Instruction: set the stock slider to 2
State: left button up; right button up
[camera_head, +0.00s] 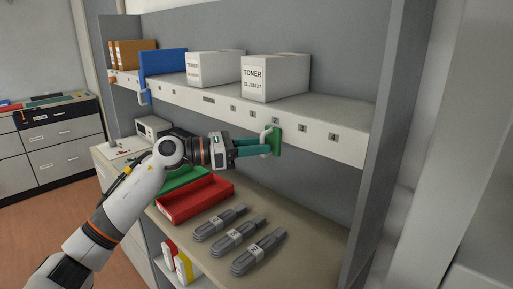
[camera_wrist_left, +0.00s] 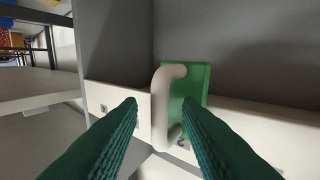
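The green slider (camera_head: 276,143) with a white curved handle (camera_head: 264,137) sits on the white front strip (camera_head: 225,105) of the upper shelf, right of the strip's middle. In the left wrist view the green plate (camera_wrist_left: 196,80) stands behind the upright handle (camera_wrist_left: 160,108). My left gripper (camera_head: 262,146) is at the handle. Its two dark green fingers (camera_wrist_left: 161,103) are apart, one to each side of the handle, with a visible gap on the left side. My right gripper is not in view.
Two white toner boxes (camera_head: 275,77) (camera_head: 214,68) and a blue panel (camera_head: 163,62) with its own white handle stand on the upper shelf. Below lie a red tray (camera_head: 194,199), a green tray (camera_head: 184,181) and grey bundles (camera_head: 237,236). A grey side panel (camera_head: 385,150) bounds the right.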

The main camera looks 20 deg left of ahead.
pick_arm(q)
jog(key=b+v, duration=0.5)
jog(key=v, duration=0.7)
jog(key=shift+b, duration=0.3)
